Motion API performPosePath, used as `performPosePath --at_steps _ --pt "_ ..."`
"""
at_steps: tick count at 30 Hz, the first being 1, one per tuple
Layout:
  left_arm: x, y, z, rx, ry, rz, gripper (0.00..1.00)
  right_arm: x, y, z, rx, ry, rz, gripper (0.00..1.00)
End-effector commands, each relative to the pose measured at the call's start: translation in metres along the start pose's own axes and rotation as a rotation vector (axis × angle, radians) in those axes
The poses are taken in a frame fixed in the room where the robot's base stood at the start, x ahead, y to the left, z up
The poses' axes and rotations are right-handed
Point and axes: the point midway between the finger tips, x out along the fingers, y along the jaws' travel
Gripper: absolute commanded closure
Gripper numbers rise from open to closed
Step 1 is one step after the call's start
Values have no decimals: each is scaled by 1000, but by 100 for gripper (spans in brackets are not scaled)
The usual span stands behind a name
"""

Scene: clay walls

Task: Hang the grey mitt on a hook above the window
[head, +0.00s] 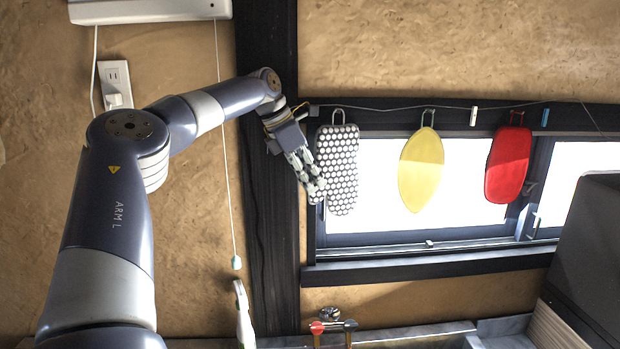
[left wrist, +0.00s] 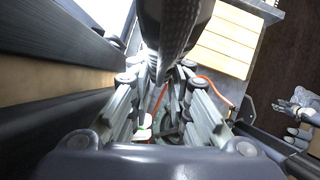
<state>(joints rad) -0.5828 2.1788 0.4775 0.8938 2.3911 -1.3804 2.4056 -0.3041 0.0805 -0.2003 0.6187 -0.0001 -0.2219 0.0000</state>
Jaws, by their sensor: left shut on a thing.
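The grey mitt (head: 336,165) has pale dots and hangs upright before the left part of the window (head: 470,170). My left gripper (head: 318,186) comes in from the left and is shut on its lower left edge. In the left wrist view the mitt (left wrist: 178,35) is a dark strip running up from between the fingers (left wrist: 158,76). The mitt's loop (head: 338,116) is up at the wire by the window's top frame. I cannot tell whether it is on a hook. A grey jointed shape, seemingly my right gripper (left wrist: 297,108), is at the right edge there, too small to read.
A yellow mitt (head: 421,170) and a red mitt (head: 508,165) hang to the right along the wire (head: 400,108). A dark post (head: 268,200) stands left of the window. A pull cord (head: 227,160) hangs behind my left arm. A dark box (head: 590,265) blocks the lower right.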

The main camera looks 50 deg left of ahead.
Motion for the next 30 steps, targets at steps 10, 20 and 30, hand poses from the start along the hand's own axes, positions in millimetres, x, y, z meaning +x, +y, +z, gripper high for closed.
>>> performPosePath --at_steps 10,20,30 --pt "0 0 0 0 -1 0 59 0 0 -2 -1 3 0 60" --pt "-2 0 0 0 0 0 59 0 3 -7 -1 11 3 60" --pt "-60 0 2 1 -5 3 59 0 1 -5 0 8 1 60"
